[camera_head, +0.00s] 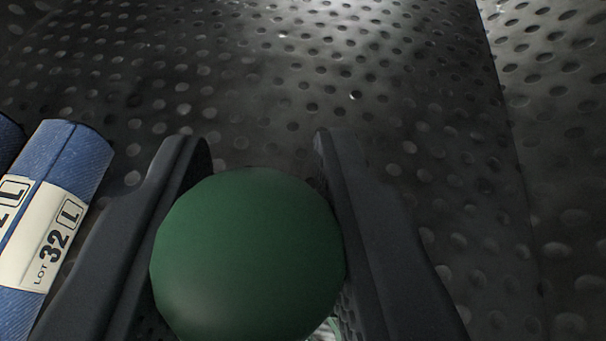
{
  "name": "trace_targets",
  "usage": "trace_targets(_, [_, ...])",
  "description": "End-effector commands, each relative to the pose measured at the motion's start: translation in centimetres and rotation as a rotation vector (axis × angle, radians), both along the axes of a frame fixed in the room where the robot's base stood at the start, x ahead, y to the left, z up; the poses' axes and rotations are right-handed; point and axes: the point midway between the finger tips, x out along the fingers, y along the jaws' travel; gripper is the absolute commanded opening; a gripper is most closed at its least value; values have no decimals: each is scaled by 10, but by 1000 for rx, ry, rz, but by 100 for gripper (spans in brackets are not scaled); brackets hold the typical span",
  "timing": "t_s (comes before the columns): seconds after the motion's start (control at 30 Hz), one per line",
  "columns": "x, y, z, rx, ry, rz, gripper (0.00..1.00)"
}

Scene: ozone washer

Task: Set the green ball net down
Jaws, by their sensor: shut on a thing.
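The green ball (247,255), the visible part of the ball net, sits between the two dark fingers of my gripper (250,165). My gripper is shut on it, with a finger against each side. A small bit of pale green and white strands (326,330) shows below the ball at the bottom edge. The rest of the net is hidden under the ball and beyond the frame. Below and ahead lies a dark perforated metal surface (300,80). I cannot tell whether the net touches it.
A blue rolled cloth (78,150) with a white label reading "LOT 32 L" lies left of my gripper. Part of another dark blue roll (8,140) shows at the left edge. The perforated surface ahead is clear. A lighter perforated panel (560,100) is at right.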

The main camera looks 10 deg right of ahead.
Motion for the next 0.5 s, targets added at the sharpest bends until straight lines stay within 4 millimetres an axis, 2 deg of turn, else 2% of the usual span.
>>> trace_targets(0.3, [0,0,-34,0,4,0,0])
trace_targets(0.5, [0,0,-35,1,-1,1,0])
